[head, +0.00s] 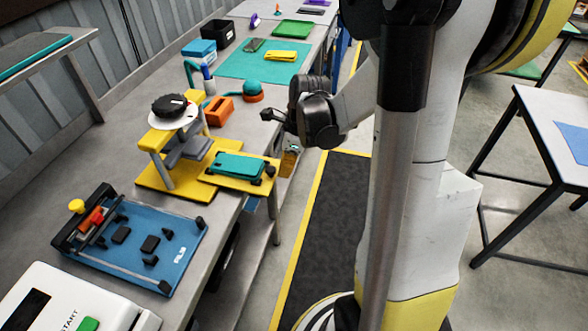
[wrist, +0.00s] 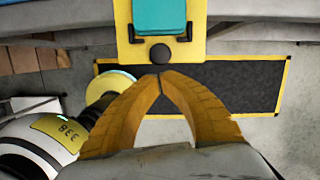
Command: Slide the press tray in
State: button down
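The press tray (head: 226,181) is a yellow plate carrying a teal block (head: 240,165). It sticks out of the yellow press (head: 160,140) toward the aisle, past the bench edge. In the wrist view the tray (wrist: 200,25) is at the top, with the teal block (wrist: 160,15) on it and a round black knob (wrist: 160,53) at its near edge. My gripper (wrist: 160,76) has its yellow-brown fingertips together, with nothing seen between them. The tips appear just short of the knob; contact cannot be told. In the head view the gripper (head: 289,165) is small beside the tray's outer end.
A blue fixture board (head: 140,245) and a white machine (head: 70,305) stand on the bench nearer the head camera. An orange block (head: 219,111) and a teal mat (head: 240,62) lie beyond the press.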

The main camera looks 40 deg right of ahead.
aim_at(226, 162)
jog(key=shift+w+a, duration=0.1)
dwell(0.3)
jog(key=w+a, duration=0.3)
jog(key=w, duration=0.1)
jog(key=w+a, duration=0.7)
jog(key=w, duration=0.2)
jog(key=shift+w+a, duration=0.1)
jog(key=shift+a, duration=0.05)
jog(key=s+d, duration=0.1)
jog(key=s+d+r, duration=0.1)
jog(key=s+d, duration=0.1)
jog(key=shift+d+r+p, duration=0.1)
jog(key=shift+r+p, duration=0.2)
jog(key=shift+p, duration=0.05)
jog(key=p+v, duration=0.3)
jog(key=v, duration=0.6)
jog(key=s+a+r+n+t+h+b, duration=0.1)
jog(key=s+a+n, duration=0.3)
jog(key=s+n, duration=0.6)
jog(key=s+a+r+n+t+h+b, duration=0.1)
jog(key=s+a+r+n+t, duration=0.3)
jog(key=s+n, duration=0.6)
jog(key=n, duration=0.6)
jog(key=shift+s+n, duration=0.3)
jog(key=shift+s, duration=0.05)
